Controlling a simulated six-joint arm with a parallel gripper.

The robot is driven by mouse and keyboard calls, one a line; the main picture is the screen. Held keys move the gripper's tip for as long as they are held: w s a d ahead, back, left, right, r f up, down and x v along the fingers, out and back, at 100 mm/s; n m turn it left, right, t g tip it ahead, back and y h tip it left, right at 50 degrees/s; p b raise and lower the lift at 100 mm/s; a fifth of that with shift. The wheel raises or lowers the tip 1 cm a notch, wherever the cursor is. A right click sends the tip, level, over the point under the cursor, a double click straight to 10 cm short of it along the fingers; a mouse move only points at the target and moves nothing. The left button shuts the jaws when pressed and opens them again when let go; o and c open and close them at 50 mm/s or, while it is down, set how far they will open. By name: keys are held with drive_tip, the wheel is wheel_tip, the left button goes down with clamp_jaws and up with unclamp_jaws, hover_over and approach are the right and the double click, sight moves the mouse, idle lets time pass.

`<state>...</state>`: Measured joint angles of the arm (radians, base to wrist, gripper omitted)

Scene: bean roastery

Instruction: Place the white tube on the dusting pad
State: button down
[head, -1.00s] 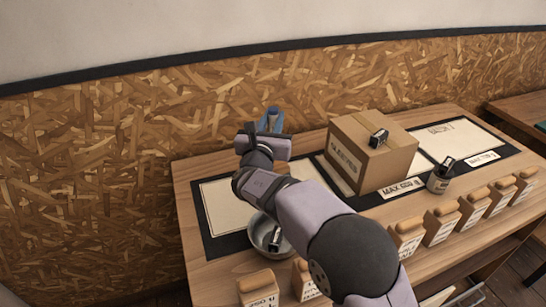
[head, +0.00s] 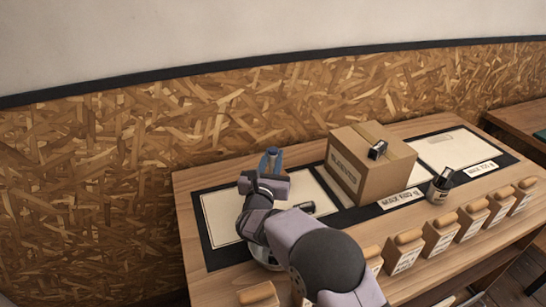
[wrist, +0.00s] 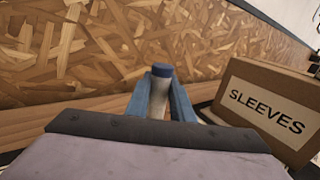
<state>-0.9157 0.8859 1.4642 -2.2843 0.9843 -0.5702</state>
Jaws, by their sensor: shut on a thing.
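The white tube (wrist: 158,84) has a blue cap and stands roughly upright between the blue fingers of my gripper (wrist: 163,100), which is shut on it. In the head view my gripper (head: 271,162) is over the back part of the left pale pad (head: 222,222); only the tube's blue top (head: 271,151) shows clearly. The tube's lower end is hidden, so I cannot tell whether it touches anything. Another pale pad (head: 440,148) lies to the right. I cannot read which one is the dusting pad.
A SLEEVES carton (head: 346,178) stands right of my gripper with a small dark item (head: 377,150) on top. A dark cylinder (head: 304,208) lies on the left pad. A dark cup (head: 439,189) and several labelled, wood-topped blocks (head: 439,234) stand along the front.

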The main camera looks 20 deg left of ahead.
sight(272, 161)
drive_tip(key=shift+f+b, duration=0.2)
drive_tip(key=shift+b, duration=0.1)
drive_tip(key=c, duration=1.6)
unclamp_jaws()
drive_tip(key=shift+r, duration=0.1)
drive_tip(key=shift+o, duration=0.2)
drive_tip(key=shift+r+p, duration=0.2)
drive_tip(key=shift+p, duration=0.15)
drive_tip(key=b+v, duration=0.1)
drive_tip(key=v, duration=0.3)
drive_tip(key=shift+s+f, duration=0.15)
drive_tip(key=shift+s, duration=0.05)
drive_tip(key=r, duration=0.2)
drive_tip(key=r+b, duration=0.1)
drive_tip(key=r, duration=0.3)
drive_tip(key=shift+s+d, duration=0.15)
drive_tip(key=shift+s, duration=0.15)
drive_tip(key=shift+r, duration=0.6)
